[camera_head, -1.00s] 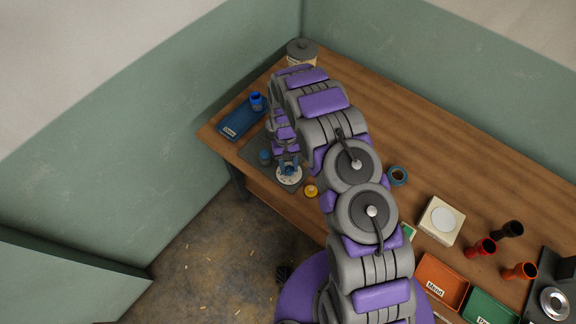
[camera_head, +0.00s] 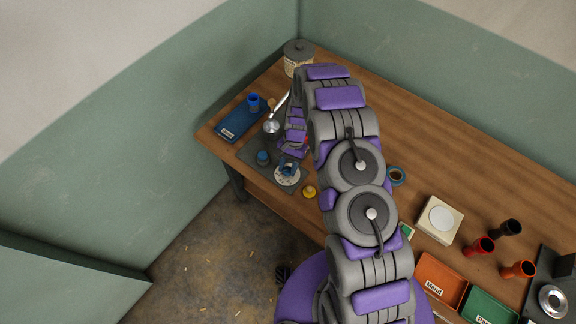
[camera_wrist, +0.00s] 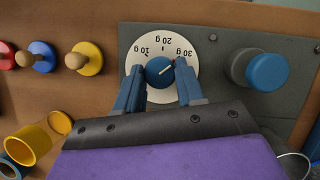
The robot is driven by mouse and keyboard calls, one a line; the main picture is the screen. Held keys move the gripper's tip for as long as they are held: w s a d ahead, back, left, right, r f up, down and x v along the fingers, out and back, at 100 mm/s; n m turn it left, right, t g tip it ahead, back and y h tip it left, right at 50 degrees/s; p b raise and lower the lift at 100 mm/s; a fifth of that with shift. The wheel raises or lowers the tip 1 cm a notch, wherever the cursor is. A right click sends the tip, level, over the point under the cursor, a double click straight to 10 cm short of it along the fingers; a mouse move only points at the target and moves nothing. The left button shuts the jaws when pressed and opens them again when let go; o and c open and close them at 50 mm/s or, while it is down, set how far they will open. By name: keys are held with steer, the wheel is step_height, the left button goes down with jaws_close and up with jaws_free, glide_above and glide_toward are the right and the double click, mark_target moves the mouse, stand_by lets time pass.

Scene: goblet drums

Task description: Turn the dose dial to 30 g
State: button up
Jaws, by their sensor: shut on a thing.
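The dose dial is a white disc (camera_head: 287,177) on a dark grey panel near the table's front left edge. In the wrist view the dial (camera_wrist: 151,93) carries 10 g, 20 g and 30 g labels, upside down. In the head view my gripper (camera_head: 288,166) is small and partly hides the dial.
A blue-capped grey knob (camera_wrist: 262,69) stands on the same panel. Coloured pieces with wooden knobs (camera_wrist: 80,60) and a yellow cup (camera_wrist: 30,142) lie left in the wrist view. A blue tray (camera_head: 238,122) and a lidded jar (camera_head: 298,56) are farther back.

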stand_by(0.4)
steer(key=o, duration=1)
steer(key=shift+a, duration=0.15)
steer(key=v, duration=1.7)
steer(key=shift+w, duration=0.15)
steer(key=shift+r, duration=0.1)
